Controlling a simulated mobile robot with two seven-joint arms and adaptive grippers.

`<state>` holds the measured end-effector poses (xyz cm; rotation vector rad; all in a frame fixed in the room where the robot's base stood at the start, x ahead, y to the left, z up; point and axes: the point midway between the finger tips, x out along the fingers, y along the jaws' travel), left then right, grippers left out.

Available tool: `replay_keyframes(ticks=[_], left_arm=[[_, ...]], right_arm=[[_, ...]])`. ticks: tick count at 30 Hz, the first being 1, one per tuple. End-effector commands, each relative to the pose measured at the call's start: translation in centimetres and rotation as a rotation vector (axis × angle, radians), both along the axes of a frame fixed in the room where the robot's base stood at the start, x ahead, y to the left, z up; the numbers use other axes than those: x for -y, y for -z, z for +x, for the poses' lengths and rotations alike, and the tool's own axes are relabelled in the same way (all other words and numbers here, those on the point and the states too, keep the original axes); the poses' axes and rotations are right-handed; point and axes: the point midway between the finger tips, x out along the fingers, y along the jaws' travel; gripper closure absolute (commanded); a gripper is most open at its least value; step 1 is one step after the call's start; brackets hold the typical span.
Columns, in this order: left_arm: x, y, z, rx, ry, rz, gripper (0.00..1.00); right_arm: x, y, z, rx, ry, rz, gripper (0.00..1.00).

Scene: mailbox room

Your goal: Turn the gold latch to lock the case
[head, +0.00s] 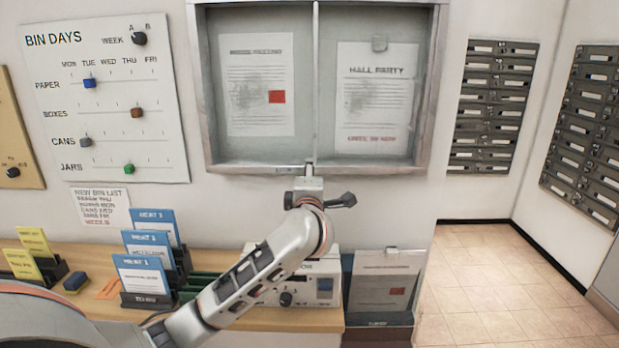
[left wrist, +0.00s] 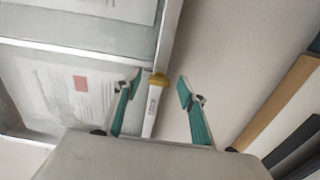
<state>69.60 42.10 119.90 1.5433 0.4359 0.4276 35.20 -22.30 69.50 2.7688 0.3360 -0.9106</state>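The glass-fronted notice case (head: 429,85) hangs on the wall, with two panes and a centre bar. My left gripper (head: 312,182) is at the lower edge of the case, just below the centre bar. In the left wrist view the gold latch (left wrist: 158,80) shows at the case's edge, above a white strip. My left gripper (left wrist: 160,90) is open there, its two green-padded fingers on either side of the latch with gaps visible. In the head view the latch cannot be made out behind the gripper. My right gripper is not in view.
A counter (head: 100,300) below holds blue leaflet holders (head: 145,275), yellow cards (head: 22,262) and a white box with a knob (head: 320,290). A bin-days board (head: 105,100) hangs left. Metal mailboxes (head: 492,105) and open tiled floor (head: 490,290) are right.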

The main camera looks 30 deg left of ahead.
Motion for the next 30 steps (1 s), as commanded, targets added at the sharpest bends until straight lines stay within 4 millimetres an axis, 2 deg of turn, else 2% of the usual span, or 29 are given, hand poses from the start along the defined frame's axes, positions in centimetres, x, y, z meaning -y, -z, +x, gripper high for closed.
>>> replay_keyframes(ticks=[11,14,24,30], left_arm=[[0.3,0.0,-0.5,0.001,0.001,0.0,0.6],[1.0,0.0,-1.6,0.001,0.002,-0.002,0.6],[4.6,0.1,-7.3,0.0,0.004,-0.004,0.6],[5.9,0.0,-9.5,0.001,0.002,-0.002,0.6]], right_arm=[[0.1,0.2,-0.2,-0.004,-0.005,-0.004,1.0],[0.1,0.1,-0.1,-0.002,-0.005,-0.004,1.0],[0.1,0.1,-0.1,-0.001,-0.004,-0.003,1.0],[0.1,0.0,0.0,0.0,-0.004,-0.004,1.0]])
